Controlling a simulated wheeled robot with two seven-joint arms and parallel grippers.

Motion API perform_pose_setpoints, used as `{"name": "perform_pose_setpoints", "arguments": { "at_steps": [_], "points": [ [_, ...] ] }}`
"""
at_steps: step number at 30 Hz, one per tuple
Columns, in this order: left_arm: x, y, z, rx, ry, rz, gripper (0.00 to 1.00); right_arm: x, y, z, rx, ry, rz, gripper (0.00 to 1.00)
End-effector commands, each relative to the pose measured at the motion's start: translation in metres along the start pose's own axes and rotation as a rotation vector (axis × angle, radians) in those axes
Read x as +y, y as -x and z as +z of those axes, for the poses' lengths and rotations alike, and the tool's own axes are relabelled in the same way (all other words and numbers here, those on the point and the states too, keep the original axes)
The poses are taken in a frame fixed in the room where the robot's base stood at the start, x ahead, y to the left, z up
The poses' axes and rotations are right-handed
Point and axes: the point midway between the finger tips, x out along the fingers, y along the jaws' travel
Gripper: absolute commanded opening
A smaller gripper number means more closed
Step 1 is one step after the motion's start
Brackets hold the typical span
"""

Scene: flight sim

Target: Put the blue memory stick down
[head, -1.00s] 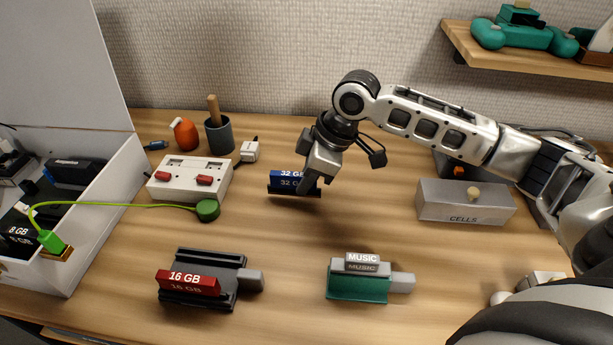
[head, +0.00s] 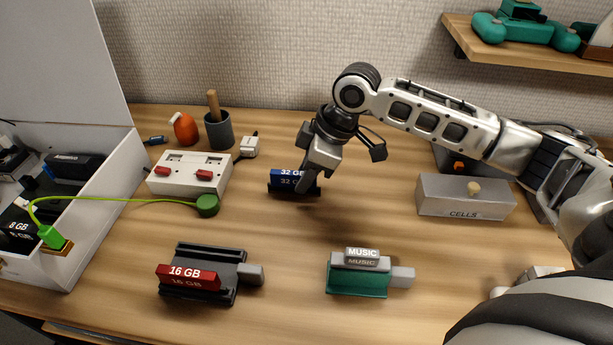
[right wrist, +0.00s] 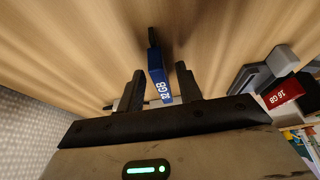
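The blue memory stick (head: 282,174), marked 32 GB, is at the middle back of the desk. It appears to sit low in a dark holder (head: 279,189), though its right end is hidden by my right gripper (head: 307,181). In the right wrist view the blue stick (right wrist: 159,82) lies between the two dark fingers of my right gripper (right wrist: 160,88). A narrow gap shows on each side of the stick, so the fingers look open around it. My left gripper is not in view.
A red 16 GB stick (head: 187,276) on a black holder and a MUSIC stick (head: 361,258) on a green holder stand in front. A white switch box (head: 188,173) is left, a grey CELLS box (head: 465,197) right. The desk centre is clear.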

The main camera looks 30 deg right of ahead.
Motion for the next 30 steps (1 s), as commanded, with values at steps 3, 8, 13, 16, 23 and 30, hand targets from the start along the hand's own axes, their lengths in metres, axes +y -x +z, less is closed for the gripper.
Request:
{"name": "perform_pose_setpoints", "arguments": {
  "at_steps": [3, 8, 13, 16, 23, 30],
  "points": [
    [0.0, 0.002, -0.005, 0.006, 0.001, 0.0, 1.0, 0.001, 0.025, 0.0, 0.0, 0.0, 0.005, 0.35],
    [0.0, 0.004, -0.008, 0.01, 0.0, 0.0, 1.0, 0.001, 0.063, 0.0, 0.001, 0.0, 0.005, 0.35],
    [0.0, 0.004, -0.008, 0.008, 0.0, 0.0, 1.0, 0.001, 0.095, 0.0, 0.001, 0.0, 0.004, 0.35],
    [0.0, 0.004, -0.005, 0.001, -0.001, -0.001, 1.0, 0.001, 0.108, 0.0, 0.0, -0.002, 0.002, 0.35],
    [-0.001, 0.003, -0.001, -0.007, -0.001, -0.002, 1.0, 0.0, 0.118, 0.0, 0.0, -0.001, 0.0, 0.35],
    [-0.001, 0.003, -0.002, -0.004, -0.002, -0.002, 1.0, 0.0, 0.118, 0.0, 0.0, -0.001, 0.0, 0.35]
  ]
}}
